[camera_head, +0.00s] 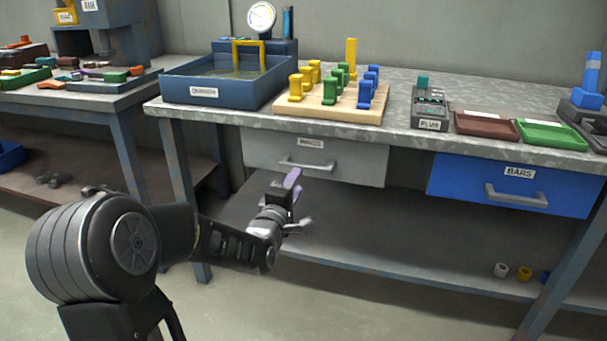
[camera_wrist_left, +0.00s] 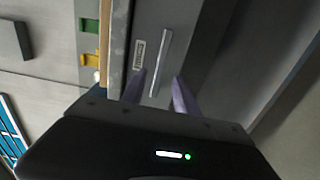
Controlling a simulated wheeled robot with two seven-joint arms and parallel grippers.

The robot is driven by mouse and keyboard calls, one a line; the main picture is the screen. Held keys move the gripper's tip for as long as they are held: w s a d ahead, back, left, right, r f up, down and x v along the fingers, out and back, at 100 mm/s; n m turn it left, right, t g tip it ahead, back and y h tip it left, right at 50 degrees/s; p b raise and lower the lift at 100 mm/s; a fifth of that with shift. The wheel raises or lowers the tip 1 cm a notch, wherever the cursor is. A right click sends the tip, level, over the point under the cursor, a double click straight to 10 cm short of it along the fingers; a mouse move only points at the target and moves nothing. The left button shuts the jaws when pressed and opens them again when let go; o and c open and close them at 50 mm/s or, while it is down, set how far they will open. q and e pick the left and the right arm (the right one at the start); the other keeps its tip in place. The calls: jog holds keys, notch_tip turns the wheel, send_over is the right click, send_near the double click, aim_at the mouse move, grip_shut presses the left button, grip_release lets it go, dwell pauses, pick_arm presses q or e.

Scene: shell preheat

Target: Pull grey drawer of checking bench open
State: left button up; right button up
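The grey drawer (camera_head: 350,162) hangs under the checking bench (camera_head: 400,80), its front flush with the frame, so it looks shut. It has a metal bar handle (camera_head: 306,165) and a small white label. My left gripper (camera_head: 292,184) is just in front of and below the handle in the head view. In the left wrist view, its two purple fingers (camera_wrist_left: 160,88) are apart, with the handle (camera_wrist_left: 161,62) of the grey drawer (camera_wrist_left: 150,25) running between and beyond them. The gripper is open and looks empty; contact with the handle cannot be told. My right gripper is out of view.
A blue drawer (camera_head: 515,184) marked BARS is to the right. On the bench are a blue tray (camera_head: 225,85), a wooden board (camera_head: 330,105) with coloured pieces, and red and green trays (camera_head: 550,134). A lower shelf (camera_head: 400,240) runs below; the space before the drawer is otherwise clear.

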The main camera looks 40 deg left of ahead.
aim_at(305, 170)
pick_arm(q)
jog(key=b+x, duration=0.1)
jog(key=x, duration=0.5)
jog(key=shift+w+a, duration=0.1)
jog(key=shift+w, duration=0.05)
grip_shut()
jog(key=shift+f, duration=0.1)
dwell(1.2)
